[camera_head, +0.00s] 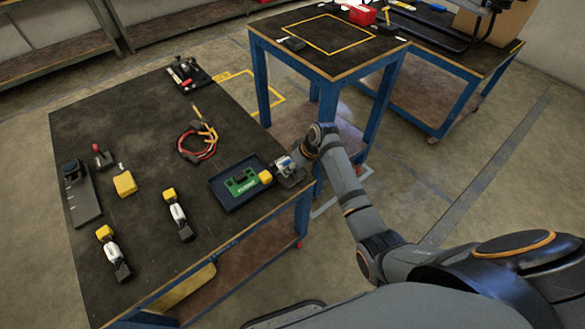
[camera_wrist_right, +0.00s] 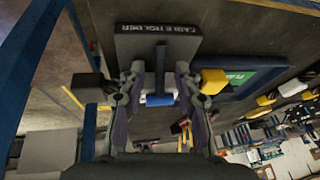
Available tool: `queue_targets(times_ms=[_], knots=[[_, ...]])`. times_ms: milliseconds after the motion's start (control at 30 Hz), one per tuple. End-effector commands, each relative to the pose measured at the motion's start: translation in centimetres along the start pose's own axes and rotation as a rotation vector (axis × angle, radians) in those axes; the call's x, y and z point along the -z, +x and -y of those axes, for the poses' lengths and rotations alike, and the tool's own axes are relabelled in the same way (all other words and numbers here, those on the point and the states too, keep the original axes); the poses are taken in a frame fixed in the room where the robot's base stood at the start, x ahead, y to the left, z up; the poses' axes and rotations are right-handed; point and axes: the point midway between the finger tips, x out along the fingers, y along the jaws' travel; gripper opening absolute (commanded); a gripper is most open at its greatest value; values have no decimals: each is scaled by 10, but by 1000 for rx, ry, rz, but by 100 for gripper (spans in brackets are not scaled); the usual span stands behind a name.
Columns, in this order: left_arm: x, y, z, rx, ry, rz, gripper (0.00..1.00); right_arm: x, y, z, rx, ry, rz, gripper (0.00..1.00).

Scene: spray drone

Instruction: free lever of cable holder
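The cable holder (camera_wrist_right: 158,40) is a dark plate with its name in raised letters, in the right wrist view. A thin dark bar, seemingly its lever (camera_wrist_right: 160,62), stands out from the plate. My right gripper (camera_wrist_right: 159,72) has its fingers apart, one on each side of the bar, with gaps showing. A blue and white piece (camera_wrist_right: 158,99) lies between the fingers; whether they touch it I cannot tell. In the head view my right gripper (camera_head: 287,168) is at the table's right edge and largely hides the holder. My left gripper is not in view.
A yellow block (camera_wrist_right: 214,81) and a black block (camera_wrist_right: 87,87) flank the fingers. A dark tray (camera_head: 226,202) with a green board (camera_head: 242,183) lies close by. A red cable loop (camera_head: 197,148) and several tools lie on the table (camera_head: 125,220). Another table (camera_head: 290,62) stands behind.

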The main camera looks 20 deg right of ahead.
Motion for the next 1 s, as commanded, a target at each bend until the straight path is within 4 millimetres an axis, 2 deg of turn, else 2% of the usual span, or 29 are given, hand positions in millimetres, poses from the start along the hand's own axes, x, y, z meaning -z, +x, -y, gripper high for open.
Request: queue_targets(times_ms=[33,200,267,667,1000], knots=[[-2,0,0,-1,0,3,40,0,0,0,0,0,0,29],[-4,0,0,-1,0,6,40,0,0,0,0,0,0,6],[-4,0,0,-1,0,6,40,0,0,0,0,0,0,0],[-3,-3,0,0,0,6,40,-1,-1,0,-1,-4,-25,0],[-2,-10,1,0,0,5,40,-9,-6,1,-13,-42,-226,0]])
